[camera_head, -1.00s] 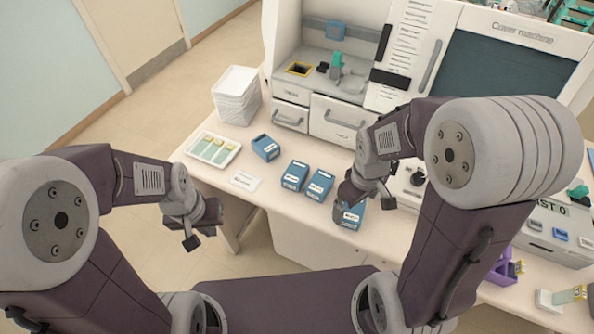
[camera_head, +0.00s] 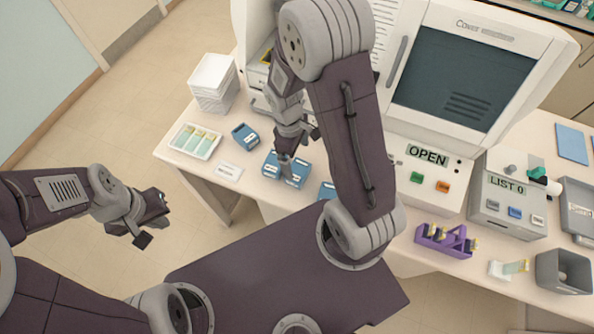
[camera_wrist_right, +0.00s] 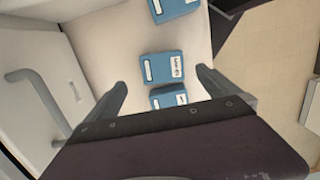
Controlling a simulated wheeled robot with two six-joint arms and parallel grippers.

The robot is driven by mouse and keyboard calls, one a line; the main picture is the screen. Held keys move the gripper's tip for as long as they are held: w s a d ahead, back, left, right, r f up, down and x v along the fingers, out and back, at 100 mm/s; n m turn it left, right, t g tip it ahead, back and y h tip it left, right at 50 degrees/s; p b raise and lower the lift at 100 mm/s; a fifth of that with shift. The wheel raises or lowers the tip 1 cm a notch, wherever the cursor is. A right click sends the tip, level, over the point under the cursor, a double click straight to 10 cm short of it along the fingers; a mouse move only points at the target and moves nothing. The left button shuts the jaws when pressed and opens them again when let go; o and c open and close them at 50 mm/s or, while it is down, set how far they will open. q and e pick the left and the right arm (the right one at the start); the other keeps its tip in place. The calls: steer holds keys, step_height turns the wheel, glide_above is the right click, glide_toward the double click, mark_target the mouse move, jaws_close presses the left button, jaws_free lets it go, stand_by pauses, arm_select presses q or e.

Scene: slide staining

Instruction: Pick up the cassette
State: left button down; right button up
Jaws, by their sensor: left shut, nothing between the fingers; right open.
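Several blue labelled boxes, which look like the cassettes, sit on the bench. In the head view one is at the back left (camera_head: 245,135), two are side by side (camera_head: 297,173) beneath my right gripper (camera_head: 286,157), and one (camera_head: 327,191) is partly hidden by my right arm. My right gripper is open and empty, pointing down. In the right wrist view, one blue box (camera_wrist_right: 163,68) lies between its spread fingers, apart from them, another (camera_wrist_right: 168,97) is partly covered by the gripper body, and a third (camera_wrist_right: 174,9) is at the top edge. My left gripper (camera_head: 148,220) is shut and empty off the bench's front-left side.
A white tray of slides (camera_head: 195,141), a white label card (camera_head: 229,171) and stacked white trays (camera_head: 214,84) are at the left. The machine (camera_head: 460,80) stands behind. A purple rack (camera_head: 445,240) and a grey LIST 0 box (camera_head: 508,205) are at right.

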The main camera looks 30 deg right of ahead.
mark_target(297, 169)
step_height(297, 169, down, 2)
steer(key=shift+w+d+f, duration=0.1)
steer(key=shift+w+d, duration=0.05)
steer(key=f, duration=0.2)
steer(key=s+f, duration=0.1)
steer(key=f, duration=0.1)
steer(key=shift+s+a, duration=0.1)
steer(key=shift+a, duration=0.1)
steer(key=shift+f, duration=0.3)
steer(key=shift+w+f, duration=0.1)
steer(key=shift+w, duration=0.15)
steer(key=shift+s, duration=0.15)
steer(key=c, duration=1.6)
arm_select(q)
steer(key=shift+w+r, duration=0.2)
steer(key=shift+r, duration=0.15)
